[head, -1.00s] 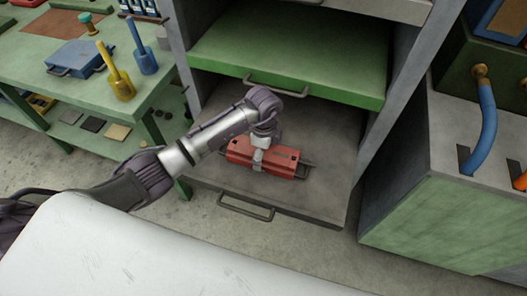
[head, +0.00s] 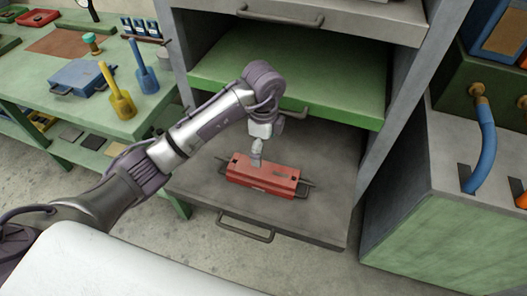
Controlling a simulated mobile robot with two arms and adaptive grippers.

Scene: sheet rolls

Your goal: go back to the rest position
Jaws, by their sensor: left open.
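My left gripper (head: 256,160) is open and empty. In the head view it is just above the red box, near its back edge, with a finger overlapping the box in the picture; I cannot tell whether it touches. The red box (head: 270,182) has dark handles at its ends and lies on the pulled-out grey bottom drawer (head: 215,189). My left arm reaches in from the left over the drawer. My right gripper is not in view.
The green drawer (head: 330,93) juts out above the grey one, close to my left wrist. A green table (head: 50,97) at left holds a blue case (head: 83,76) and yellow and blue tools. A cabinet (head: 440,215) with a blue hose (head: 485,150) stands at right.

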